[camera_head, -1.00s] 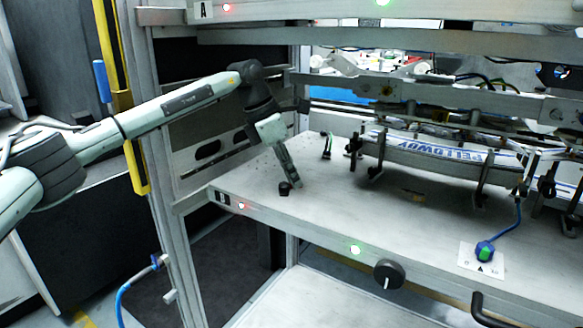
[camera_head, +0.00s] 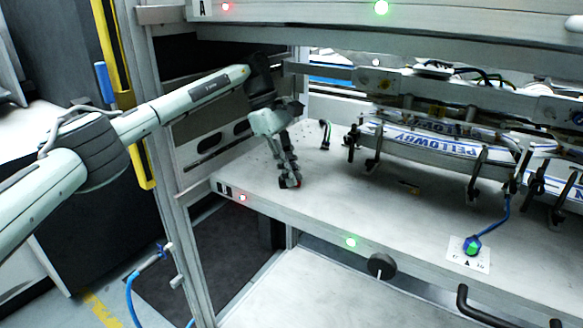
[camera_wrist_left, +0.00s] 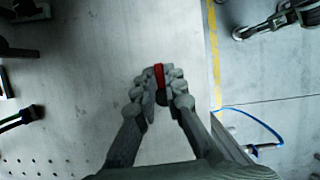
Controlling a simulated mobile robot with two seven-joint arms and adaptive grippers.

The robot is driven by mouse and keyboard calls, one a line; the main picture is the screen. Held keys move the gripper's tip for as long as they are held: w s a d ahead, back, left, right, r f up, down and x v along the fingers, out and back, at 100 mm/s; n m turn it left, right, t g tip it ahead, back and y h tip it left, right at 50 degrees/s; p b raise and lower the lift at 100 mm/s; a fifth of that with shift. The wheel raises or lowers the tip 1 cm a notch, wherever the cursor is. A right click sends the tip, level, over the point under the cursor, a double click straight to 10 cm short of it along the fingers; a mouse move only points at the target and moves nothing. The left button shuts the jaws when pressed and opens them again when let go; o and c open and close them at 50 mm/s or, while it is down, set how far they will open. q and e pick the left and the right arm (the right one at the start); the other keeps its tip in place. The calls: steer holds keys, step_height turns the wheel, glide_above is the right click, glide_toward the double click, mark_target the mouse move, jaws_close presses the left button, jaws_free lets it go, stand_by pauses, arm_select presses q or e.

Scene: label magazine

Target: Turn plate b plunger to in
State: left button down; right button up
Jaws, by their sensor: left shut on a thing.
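Plate B is the grey shelf (camera_head: 330,210) with a "B" label at its front left corner. Its plunger (camera_head: 291,184) is a small dark knob with some red, near the left end of the plate. My left gripper (camera_head: 289,178) points down from above, with its fingers closed around the plunger. In the left wrist view the fingers (camera_wrist_left: 160,88) pinch a red and black piece of the plunger (camera_wrist_left: 159,76). The fingers hide most of the knob. My right gripper is not in view.
Magazines printed "PELLOWAY" (camera_head: 420,138) lie among black clamps on the right of the plate. A yellow post (camera_head: 118,80) stands at the left.

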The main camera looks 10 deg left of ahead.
arm_select(q)
steer(key=shift+m, duration=0.5)
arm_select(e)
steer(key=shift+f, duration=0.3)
arm_select(q)
steer(key=c, duration=1.6)
jaws_free()
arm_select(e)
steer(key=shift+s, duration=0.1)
